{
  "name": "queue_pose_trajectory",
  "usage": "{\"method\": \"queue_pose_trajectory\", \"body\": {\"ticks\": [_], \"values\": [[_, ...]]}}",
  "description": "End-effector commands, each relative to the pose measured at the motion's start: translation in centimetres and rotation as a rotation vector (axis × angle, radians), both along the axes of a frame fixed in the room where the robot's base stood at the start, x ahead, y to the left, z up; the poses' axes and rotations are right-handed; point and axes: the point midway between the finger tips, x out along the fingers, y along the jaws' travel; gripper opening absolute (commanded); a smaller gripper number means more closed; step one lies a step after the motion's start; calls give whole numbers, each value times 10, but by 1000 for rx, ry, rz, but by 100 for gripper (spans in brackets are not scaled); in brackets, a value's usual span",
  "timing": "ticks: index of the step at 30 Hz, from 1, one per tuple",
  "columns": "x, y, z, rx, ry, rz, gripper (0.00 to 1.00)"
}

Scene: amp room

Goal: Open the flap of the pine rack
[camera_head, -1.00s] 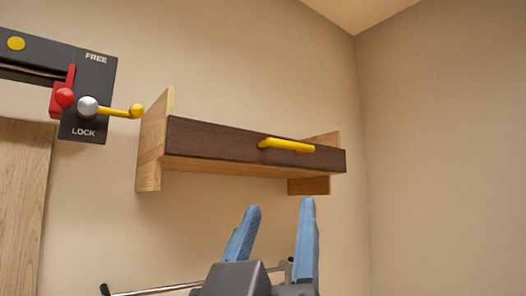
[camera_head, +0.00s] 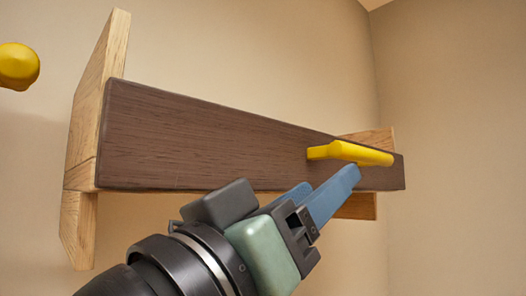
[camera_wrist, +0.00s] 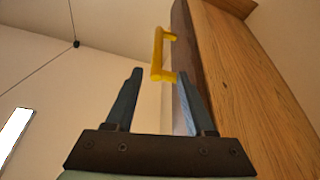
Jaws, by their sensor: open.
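The pine rack (camera_head: 82,138) hangs on the wall, with light wood ends and a dark brown flap (camera_head: 200,140) across its front. The flap is shut. A yellow bar handle (camera_head: 352,153) sits on the flap toward its right side. My gripper (camera_head: 330,190) is open, with blue fingers just below and in front of the handle. In the wrist view, the handle (camera_wrist: 158,52) stands beyond the fingertips, between their lines and nearer the right finger. The fingers look apart from it. The flap (camera_wrist: 184,60) and the rack's wood (camera_wrist: 245,85) fill the right of that view.
A yellow knob (camera_head: 18,66) juts in at the left edge of the head view. The wall behind the rack is plain, and a room corner lies to the right. The space below the rack looks clear.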

Motion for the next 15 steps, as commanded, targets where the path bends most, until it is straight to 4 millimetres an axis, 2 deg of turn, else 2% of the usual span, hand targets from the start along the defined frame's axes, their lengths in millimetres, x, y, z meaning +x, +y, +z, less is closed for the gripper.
{"method": "queue_pose_trajectory", "body": {"ticks": [15], "values": [[63, -66, 40, 1, 3, -2, 54]]}}
